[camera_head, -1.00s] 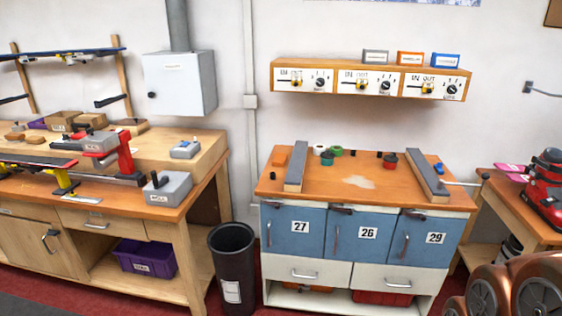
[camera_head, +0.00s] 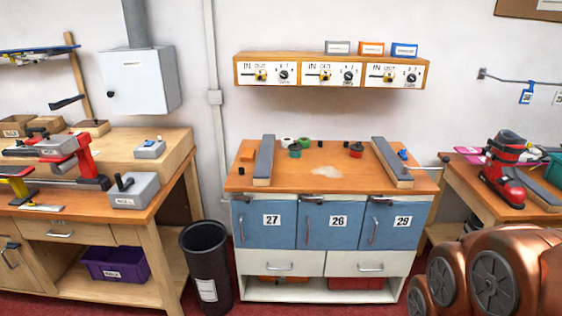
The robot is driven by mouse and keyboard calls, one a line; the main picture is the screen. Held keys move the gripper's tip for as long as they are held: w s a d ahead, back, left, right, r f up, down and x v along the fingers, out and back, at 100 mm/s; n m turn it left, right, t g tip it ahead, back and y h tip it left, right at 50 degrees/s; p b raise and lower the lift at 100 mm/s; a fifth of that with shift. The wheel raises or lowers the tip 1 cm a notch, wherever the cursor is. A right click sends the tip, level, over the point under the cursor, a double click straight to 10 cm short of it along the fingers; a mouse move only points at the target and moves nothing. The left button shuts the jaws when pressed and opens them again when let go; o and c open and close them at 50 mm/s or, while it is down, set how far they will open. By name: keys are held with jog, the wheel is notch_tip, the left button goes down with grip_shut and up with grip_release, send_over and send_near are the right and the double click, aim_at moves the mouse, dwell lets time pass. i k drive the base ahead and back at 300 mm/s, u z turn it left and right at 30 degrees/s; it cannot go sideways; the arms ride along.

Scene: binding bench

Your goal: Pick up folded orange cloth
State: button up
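A small flat orange piece (camera_head: 247,154) lies at the back left of the orange-brown bench top (camera_head: 325,182), partly behind a grey bar (camera_head: 265,160). It may be the folded orange cloth, but it is too small to tell. My gripper is out of view. Copper-coloured links of my own arm fill the lower right corner.
The bench has blue doors (camera_head: 338,226) numbered 27, 26 and 29. Another grey bar (camera_head: 393,160) lies at its right, with small jars between. A dark bin (camera_head: 205,262) stands left, near a wooden workbench (camera_head: 160,205). A red machine (camera_head: 506,172) sits right.

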aim_at(248, 156)
jog(key=u, duration=0.6)
jog(key=i, duration=1.3)
jog(key=u, duration=0.75)
jog(key=i, duration=1.4)
